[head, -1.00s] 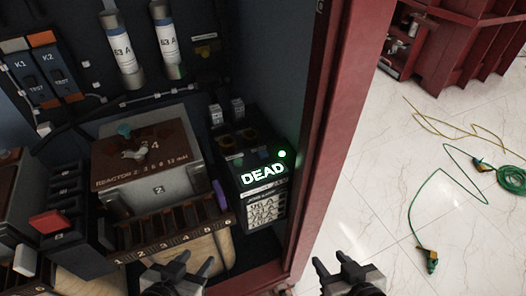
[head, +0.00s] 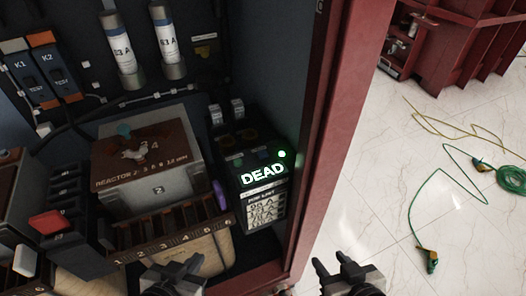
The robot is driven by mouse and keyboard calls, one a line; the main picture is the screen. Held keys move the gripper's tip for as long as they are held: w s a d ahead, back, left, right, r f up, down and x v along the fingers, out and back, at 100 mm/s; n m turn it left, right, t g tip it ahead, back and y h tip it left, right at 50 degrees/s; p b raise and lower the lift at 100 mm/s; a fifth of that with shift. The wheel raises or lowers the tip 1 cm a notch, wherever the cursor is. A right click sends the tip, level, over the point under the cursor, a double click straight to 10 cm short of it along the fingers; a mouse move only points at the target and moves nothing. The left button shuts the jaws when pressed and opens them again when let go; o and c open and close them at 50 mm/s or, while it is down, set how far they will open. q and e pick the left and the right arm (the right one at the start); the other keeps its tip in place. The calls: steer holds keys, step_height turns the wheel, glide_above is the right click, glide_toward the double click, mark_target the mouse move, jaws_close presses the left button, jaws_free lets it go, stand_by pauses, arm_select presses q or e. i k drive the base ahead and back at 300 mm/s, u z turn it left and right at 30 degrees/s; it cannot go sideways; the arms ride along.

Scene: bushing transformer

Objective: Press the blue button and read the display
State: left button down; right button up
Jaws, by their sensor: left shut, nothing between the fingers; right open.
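The display (head: 263,174) is on the front of a dark box inside the cabinet and reads "DEAD" in bright white-green letters. A green light (head: 282,154) glows at its upper right. A small, dim bluish spot (head: 263,155) on the box's top may be the blue button; it is too dark to be sure. My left gripper (head: 197,260) is shut and empty at the bottom of the view, below and left of the box. My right gripper (head: 330,260) is open and empty at the bottom, right of the cabinet's edge. Neither touches the box.
A red cabinet post (head: 335,120) stands just right of the display box. A reactor block (head: 150,165), a red button (head: 50,222) and a numbered terminal strip (head: 180,231) lie to its left. A green cable (head: 412,215) lies on the pale floor.

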mark_target(262, 153)
steer(key=u, duration=2.1)
steer(key=k, duration=1.3)
steer(key=z, duration=1.8)
steer(key=i, duration=0.5)
